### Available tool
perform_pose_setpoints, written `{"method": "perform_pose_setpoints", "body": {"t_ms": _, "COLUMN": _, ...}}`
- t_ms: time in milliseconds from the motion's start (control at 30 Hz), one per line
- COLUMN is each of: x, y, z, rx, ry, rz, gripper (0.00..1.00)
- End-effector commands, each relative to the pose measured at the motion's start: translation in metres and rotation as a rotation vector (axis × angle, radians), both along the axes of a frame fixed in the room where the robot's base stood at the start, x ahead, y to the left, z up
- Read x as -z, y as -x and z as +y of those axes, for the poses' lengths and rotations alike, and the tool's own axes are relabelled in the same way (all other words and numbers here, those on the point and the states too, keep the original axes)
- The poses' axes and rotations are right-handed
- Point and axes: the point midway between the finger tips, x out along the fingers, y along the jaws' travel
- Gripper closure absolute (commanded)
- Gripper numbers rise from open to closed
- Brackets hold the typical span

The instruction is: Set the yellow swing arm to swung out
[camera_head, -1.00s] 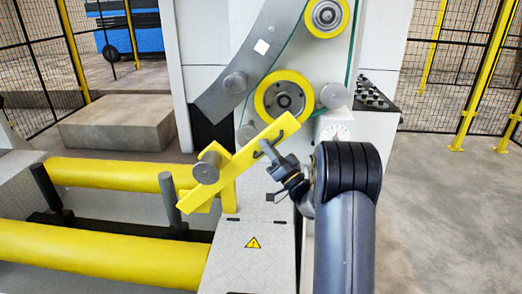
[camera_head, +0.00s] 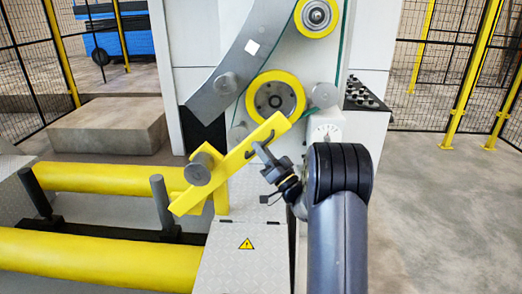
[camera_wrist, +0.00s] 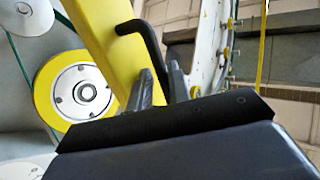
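The yellow swing arm (camera_head: 235,165) is a flat bar on the machine front, slanting from lower left to upper right across a grey round pivot (camera_head: 198,167). A black bar handle (camera_head: 249,146) sits on its upper part. The handle also shows in the wrist view (camera_wrist: 146,34), beside the yellow bar (camera_wrist: 106,42). My gripper (camera_head: 257,149) is at this handle. In the wrist view its two fingertips (camera_wrist: 161,78) flank the handle closely and look shut on it. The exact contact is partly hidden behind the dark gripper body.
A yellow-rimmed roller (camera_head: 275,97) and a dial gauge (camera_head: 327,132) are just above and right of the swing arm. Yellow rollers (camera_head: 100,262) lie at the lower left. A plated box with a warning sign (camera_head: 243,270) stands below. Open floor (camera_head: 440,220) lies to the right.

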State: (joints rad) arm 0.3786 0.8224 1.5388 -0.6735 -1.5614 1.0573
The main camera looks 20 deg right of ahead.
Motion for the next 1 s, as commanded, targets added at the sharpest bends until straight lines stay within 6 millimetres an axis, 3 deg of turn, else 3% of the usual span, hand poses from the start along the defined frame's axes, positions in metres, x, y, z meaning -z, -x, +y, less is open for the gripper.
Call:
{"method": "perform_pose_setpoints", "body": {"t_ms": 167, "x": 0.011, "y": 0.014, "z": -0.008, "rx": 0.004, "ry": -0.001, "rz": 0.003, "gripper": 0.84}}
{"method": "perform_pose_setpoints", "body": {"t_ms": 600, "x": 0.055, "y": 0.074, "z": -0.037, "rx": 0.003, "ry": -0.001, "rz": 0.004, "gripper": 0.84}}
{"method": "perform_pose_setpoints", "body": {"t_ms": 1000, "x": 0.059, "y": 0.082, "z": -0.040, "rx": 0.001, "ry": -0.001, "rz": 0.002, "gripper": 0.84}}
